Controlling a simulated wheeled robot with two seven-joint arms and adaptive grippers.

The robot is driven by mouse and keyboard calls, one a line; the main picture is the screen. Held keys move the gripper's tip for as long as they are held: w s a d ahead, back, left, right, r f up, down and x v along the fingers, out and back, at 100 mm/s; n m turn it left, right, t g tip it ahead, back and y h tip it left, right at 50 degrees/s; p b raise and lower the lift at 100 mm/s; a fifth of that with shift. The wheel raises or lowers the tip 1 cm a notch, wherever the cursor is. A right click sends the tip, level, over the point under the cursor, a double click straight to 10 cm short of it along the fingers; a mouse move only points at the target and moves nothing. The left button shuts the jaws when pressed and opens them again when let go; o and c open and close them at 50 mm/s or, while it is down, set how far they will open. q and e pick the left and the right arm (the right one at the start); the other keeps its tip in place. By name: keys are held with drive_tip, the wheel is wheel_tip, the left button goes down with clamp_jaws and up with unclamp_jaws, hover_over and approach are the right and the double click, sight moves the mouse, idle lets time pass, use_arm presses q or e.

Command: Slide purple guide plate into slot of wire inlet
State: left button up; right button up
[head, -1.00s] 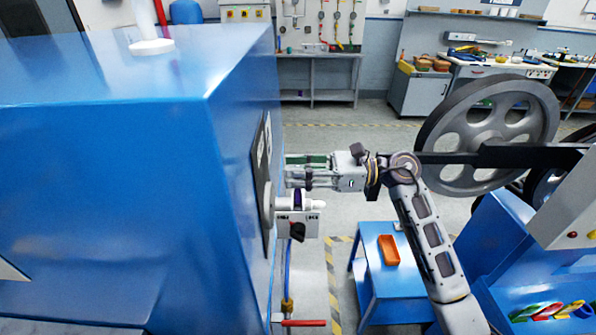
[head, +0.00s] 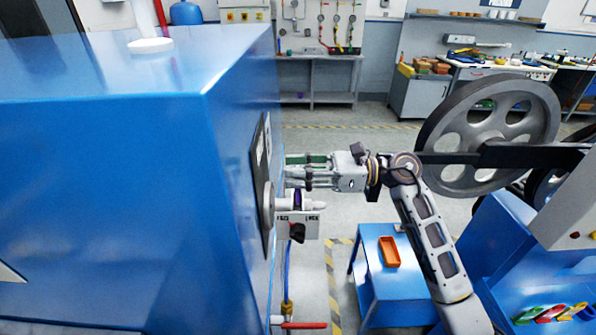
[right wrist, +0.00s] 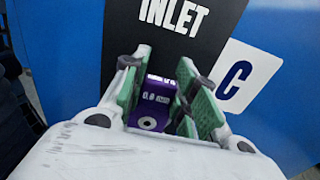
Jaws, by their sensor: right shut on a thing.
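The purple guide plate (right wrist: 152,103) shows in the right wrist view, with a round hole at its near end and pale markings. My right gripper (right wrist: 166,72) is shut on it, with green-padded fingers on both sides. The plate's far end points at the black panel marked INLET (right wrist: 150,40), and I cannot tell whether it touches the slot. In the head view my right gripper (head: 297,171) is at the black panel (head: 262,170) on the blue machine's side, above a pale cylindrical fitting (head: 310,205) with a purple band. The slot is hidden. My left gripper is not in view.
The big blue machine (head: 110,190) fills the left. A grey spoked wheel (head: 487,132) stands at the right. A blue stand (head: 393,285) with an orange tray (head: 389,251) is below my right arm. A labelled white plate with a dark knob (head: 297,230) is under the fitting.

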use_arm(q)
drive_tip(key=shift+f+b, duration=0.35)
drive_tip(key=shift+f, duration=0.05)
